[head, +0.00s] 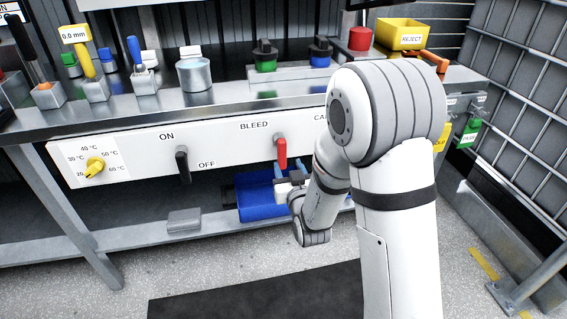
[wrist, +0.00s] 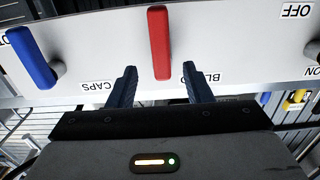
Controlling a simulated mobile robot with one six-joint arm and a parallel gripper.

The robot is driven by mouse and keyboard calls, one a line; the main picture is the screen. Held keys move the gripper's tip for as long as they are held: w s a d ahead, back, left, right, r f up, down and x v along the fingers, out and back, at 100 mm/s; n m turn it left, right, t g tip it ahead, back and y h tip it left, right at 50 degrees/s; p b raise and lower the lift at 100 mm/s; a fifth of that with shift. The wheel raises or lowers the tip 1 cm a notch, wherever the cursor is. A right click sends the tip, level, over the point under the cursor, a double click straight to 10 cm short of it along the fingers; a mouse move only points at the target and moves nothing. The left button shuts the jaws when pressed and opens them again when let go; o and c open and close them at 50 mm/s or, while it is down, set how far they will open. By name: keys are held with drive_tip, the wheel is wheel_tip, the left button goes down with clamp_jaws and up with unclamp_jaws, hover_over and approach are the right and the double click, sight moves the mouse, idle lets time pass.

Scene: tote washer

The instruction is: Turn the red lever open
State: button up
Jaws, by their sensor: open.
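The red lever (head: 281,152) hangs downward from its pivot on the white panel, under the word BLEED, in the head view. In the wrist view the red lever (wrist: 159,42) shows upright in the picture, between the lines of the two fingers. My gripper (head: 289,168) is just below the lever's lower end in the head view. In the wrist view my gripper (wrist: 157,78) is open, its blue-tipped fingers apart on either side of the lever's end. Nothing is held. Whether the fingers overlap the lever in depth is hard to tell.
A black lever (head: 182,166) hangs between ON and OFF to the left. A blue lever (wrist: 32,57) by the CAPS label is close beside the red one. A yellow dial (head: 96,167) sits at the far left. A blue bin (head: 255,196) stands on the lower shelf.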

sight(283, 155)
drive_tip(key=shift+x, duration=3.85)
drive_tip(key=shift+a, duration=0.1)
clamp_jaws()
